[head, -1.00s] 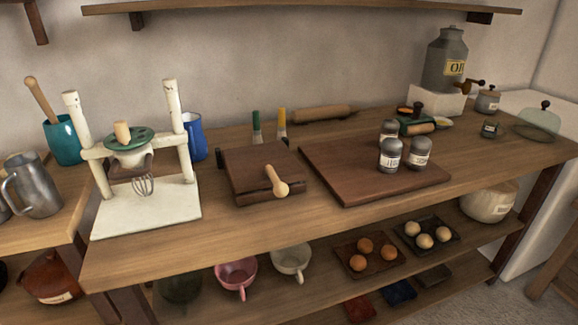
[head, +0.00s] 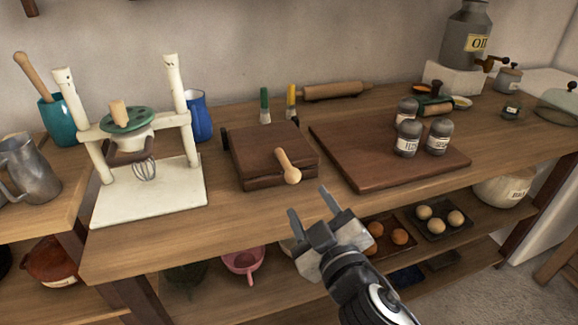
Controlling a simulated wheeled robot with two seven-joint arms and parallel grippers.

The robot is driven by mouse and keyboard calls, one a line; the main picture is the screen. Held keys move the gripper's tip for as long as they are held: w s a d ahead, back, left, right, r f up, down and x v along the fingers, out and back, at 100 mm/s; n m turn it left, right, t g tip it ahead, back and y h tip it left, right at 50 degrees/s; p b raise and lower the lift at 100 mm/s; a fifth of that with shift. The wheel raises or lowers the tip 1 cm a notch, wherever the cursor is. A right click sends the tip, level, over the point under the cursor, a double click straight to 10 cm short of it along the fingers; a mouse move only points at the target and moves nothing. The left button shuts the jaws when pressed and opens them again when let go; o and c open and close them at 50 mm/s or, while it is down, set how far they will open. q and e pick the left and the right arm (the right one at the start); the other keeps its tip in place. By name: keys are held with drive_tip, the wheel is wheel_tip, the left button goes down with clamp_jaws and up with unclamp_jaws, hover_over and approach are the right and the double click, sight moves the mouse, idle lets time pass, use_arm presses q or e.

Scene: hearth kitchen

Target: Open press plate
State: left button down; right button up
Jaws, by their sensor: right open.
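The press (head: 262,153) is a dark brown wooden block on the counter, in the middle of the head view. Its upper plate lies flat and looks shut. A pale wooden handle (head: 288,168) with a rounded knob sticks out at its front. My right gripper (head: 317,202) is in front of the counter edge, below and a little right of the handle. Its two fingers are apart, with nothing between them, and it does not touch the press. My left gripper is not in view.
A white stand with a whisk (head: 150,210) is left of the press. A cutting board (head: 360,173) with several shakers (head: 407,140) is to the right. The counter front before the press is clear.

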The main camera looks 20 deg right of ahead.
sight(289, 166)
drive_tip(key=w+p, duration=0.1)
drive_tip(key=w, duration=0.9)
drive_tip(key=shift+w+a, duration=0.15)
drive_tip(key=shift+w, duration=0.9)
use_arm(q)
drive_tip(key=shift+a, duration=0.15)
